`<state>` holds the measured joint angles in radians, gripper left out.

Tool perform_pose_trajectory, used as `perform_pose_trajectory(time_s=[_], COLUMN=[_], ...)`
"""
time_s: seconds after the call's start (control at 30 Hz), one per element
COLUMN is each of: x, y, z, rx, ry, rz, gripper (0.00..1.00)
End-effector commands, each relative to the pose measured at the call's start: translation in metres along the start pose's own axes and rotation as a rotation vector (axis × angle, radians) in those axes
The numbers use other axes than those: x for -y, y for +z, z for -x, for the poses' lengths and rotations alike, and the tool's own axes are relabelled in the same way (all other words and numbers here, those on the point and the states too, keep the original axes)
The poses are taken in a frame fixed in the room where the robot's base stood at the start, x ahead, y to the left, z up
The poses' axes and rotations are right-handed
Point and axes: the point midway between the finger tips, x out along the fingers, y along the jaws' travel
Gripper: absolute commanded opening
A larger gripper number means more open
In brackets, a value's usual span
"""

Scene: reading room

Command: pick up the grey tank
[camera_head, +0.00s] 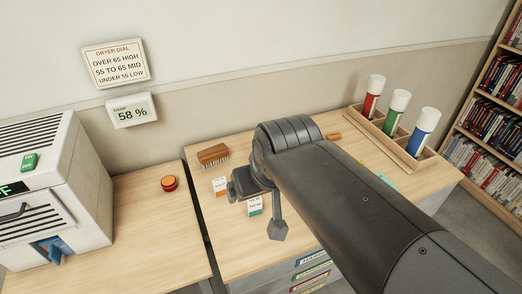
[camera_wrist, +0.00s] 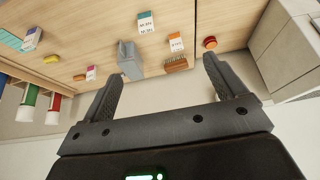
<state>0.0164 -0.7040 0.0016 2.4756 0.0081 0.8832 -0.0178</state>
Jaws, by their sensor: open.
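The grey tank (camera_wrist: 129,62) stands on the wooden desk in the wrist view, which shows the scene upside down. It is a light grey block with a narrower part at one end. In the head view I cannot make it out; my arm covers that part of the desk. My gripper (camera_wrist: 160,70) is open and empty, with its two dark fingers apart. The tank appears between the fingers, nearer the left one, and beyond their tips. In the head view my gripper (camera_head: 257,212) hangs over the desk, partly hidden by my arm.
A wooden brush (camera_head: 213,155), an orange-marked card (camera_head: 219,186) and a teal-marked card (camera_head: 255,204) are close by. A rack (camera_head: 375,126) of capped bottles stands at right. A red button (camera_head: 169,184) and a white machine (camera_head: 75,185) are at left. A gap separates the two desks.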

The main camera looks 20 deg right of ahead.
Motion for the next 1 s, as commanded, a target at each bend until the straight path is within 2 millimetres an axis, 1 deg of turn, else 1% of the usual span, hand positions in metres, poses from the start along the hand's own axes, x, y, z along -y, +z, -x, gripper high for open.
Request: perform_pose_trajectory(time_s=[0.17, 0.27, 0.4, 0.47, 0.6, 0.67, 0.8, 0.9, 1.0], x=[-0.012, -0.022, -0.039, -0.048, -0.07, -0.081, -0.108, -0.128, -0.144], y=[-0.042, -0.068, -0.1, -0.113, -0.14, -0.15, -0.17, -0.179, -0.185], z=[-0.022, -0.038, -0.067, -0.08, -0.116, -0.132, -0.174, -0.202, -0.226], rx=[0.024, 0.034, 0.047, 0.053, 0.065, 0.07, 0.082, 0.087, 0.091], ry=[0.008, 0.011, 0.015, 0.016, 0.02, 0.021, 0.025, 0.027, 0.03], rz=[-0.008, -0.012, -0.019, -0.022, -0.032, -0.037, -0.049, -0.059, -0.066], gripper=[0.89, 0.89, 0.89, 0.89, 0.89, 0.89, 0.89, 0.89, 0.89])
